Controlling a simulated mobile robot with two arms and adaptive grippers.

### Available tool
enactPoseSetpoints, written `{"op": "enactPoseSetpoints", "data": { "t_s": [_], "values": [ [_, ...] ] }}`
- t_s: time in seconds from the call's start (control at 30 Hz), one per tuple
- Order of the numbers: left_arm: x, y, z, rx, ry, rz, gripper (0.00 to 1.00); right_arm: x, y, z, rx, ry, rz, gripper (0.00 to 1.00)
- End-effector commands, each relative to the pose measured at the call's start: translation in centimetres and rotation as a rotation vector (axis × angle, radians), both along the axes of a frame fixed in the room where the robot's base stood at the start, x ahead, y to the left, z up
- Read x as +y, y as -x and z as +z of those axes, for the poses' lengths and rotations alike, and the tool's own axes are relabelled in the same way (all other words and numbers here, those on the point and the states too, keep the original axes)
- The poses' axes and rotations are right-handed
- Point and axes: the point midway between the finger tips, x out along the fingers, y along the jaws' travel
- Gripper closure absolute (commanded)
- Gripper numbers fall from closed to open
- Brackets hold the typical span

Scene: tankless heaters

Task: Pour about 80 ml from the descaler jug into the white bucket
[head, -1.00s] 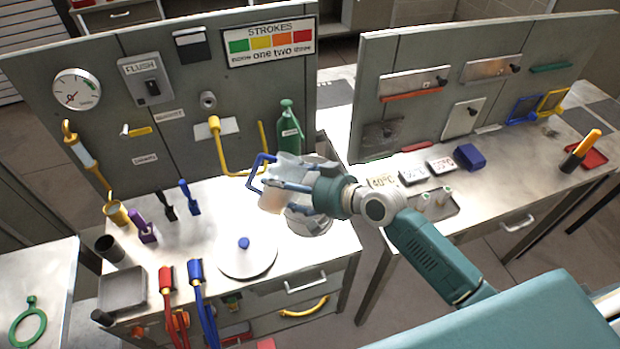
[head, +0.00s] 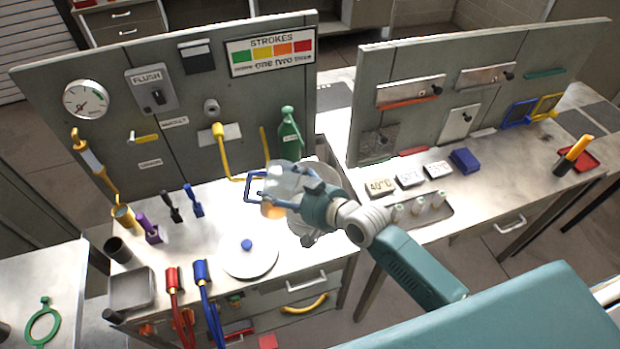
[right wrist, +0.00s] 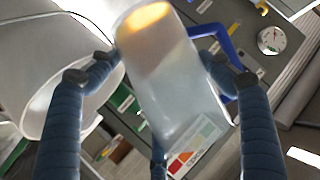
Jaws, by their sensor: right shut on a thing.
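The descaler jug (head: 283,181) is translucent with a blue handle and holds amber liquid low in its left end. My right gripper (head: 300,194) is shut on it and holds it above the bench. The jug leans slightly in the head view. In the right wrist view the jug (right wrist: 172,75) is between the fingers, with amber at the picture's top. The white bucket (head: 298,226) is partly hidden behind my gripper and wrist; it shows large at the left of the right wrist view (right wrist: 45,60), beside the jug. No stream of liquid is visible. My left gripper is not in view.
A white lid (head: 250,260) with a blue knob lies left of the bucket. A green bottle (head: 289,135) stands behind the jug. A yellow pipe (head: 222,155) projects from the panel nearby. A tray with small vials (head: 420,208) is to the right.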

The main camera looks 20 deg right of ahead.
Motion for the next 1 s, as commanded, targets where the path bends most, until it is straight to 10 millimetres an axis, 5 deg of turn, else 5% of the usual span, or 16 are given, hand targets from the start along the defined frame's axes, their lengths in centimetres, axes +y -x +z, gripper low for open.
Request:
{"op": "enactPoseSetpoints", "data": {
  "t_s": [0.5,1.0],
  "values": [
    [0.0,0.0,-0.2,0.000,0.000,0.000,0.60,1.3,0.7,0.2,-0.188,0.295,-0.002,0.63],
    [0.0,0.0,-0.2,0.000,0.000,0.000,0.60,1.3,0.8,0.5,-0.214,0.338,-0.002,0.63]
  ]
}}
